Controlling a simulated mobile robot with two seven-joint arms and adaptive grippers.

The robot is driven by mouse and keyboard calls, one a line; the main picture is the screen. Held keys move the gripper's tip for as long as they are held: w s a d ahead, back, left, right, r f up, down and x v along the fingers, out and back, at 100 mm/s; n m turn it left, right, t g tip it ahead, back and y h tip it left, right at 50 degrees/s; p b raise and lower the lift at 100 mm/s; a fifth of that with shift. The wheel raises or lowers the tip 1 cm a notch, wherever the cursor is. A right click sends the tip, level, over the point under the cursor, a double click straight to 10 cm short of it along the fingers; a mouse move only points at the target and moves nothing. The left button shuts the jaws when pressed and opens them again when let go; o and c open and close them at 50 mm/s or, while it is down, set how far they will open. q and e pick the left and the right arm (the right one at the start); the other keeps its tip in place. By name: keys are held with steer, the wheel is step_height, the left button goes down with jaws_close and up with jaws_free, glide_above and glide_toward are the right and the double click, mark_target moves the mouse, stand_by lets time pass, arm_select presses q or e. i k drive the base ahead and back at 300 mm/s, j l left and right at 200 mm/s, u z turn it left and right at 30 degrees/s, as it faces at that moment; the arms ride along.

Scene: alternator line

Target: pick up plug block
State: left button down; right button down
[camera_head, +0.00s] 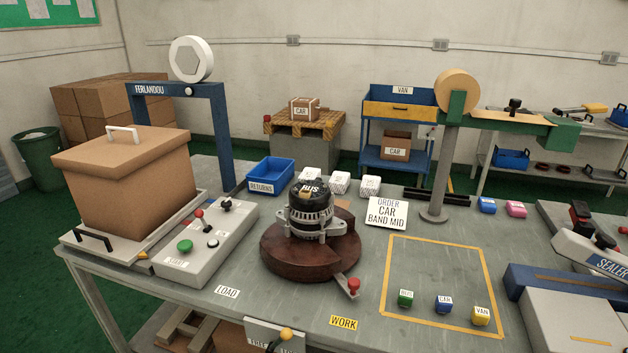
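Three small labelled blocks stand in a row inside the yellow outline: a green BUS block (405,298), a blue CAR block (443,305) and a yellow VAN block (481,316). I cannot tell whether one of them is the plug block. An alternator (309,213) with a black top marked BUS sits on a round dark-red turntable (285,258). Small white blocks (340,182) stand behind it. A blue block (487,205) and a pink block (515,209) lie at the back right. Neither of my grippers is in view.
A control box (205,243) with a green button and a large lidded brown box (130,190) stand at left. A blue RETURNS bin (270,174), an ORDER CAR BAND MID card (387,212) and a grey post (443,175) stand behind. The SEALER (595,255) bounds the right.

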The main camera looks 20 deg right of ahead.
mark_target(406, 297)
steer(key=i+l+z, duration=0.15)
steer(key=i+l, duration=0.5)
steer(key=l, duration=0.15)
